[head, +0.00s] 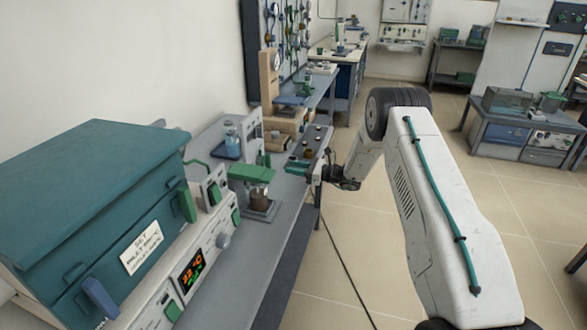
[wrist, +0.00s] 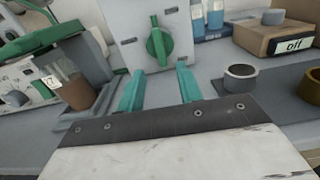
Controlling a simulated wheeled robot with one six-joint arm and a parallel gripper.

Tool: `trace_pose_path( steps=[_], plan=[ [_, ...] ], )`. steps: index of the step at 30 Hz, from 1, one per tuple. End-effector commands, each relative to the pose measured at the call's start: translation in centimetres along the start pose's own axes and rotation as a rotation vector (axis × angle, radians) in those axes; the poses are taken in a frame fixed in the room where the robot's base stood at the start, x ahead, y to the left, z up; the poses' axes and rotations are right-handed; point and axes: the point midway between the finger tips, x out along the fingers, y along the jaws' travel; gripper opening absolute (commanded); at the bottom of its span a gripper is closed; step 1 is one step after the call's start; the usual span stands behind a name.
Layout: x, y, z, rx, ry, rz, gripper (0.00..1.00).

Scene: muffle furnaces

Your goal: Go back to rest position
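My gripper (head: 298,168) is at the end of my white arm, over the far part of the grey bench in the head view. In the wrist view its two green fingers (wrist: 160,90) are spread apart with nothing between them. A white box with a green knob (wrist: 157,45) stands just beyond the fingertips.
A teal muffle furnace (head: 95,210) with a lit display stands at the near left of the bench. A green stand with a brown cup (head: 259,196) is left of my gripper. Small cups (wrist: 240,78) sit on a dark plate at right. The tiled floor (head: 350,250) beside the bench is mostly clear.

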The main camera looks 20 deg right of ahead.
Motion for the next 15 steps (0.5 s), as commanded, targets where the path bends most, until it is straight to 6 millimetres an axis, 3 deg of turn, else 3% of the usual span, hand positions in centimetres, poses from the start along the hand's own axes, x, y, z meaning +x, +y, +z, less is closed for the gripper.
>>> trace_pose_path(
  steps=[12, 15],
  plan=[
    [0.1, 0.0, 0.0, -0.017, 0.001, 0.0, 0.35],
    [-0.1, 1.3, -1.2, -0.06, 0.041, 0.045, 0.35]
  ],
)
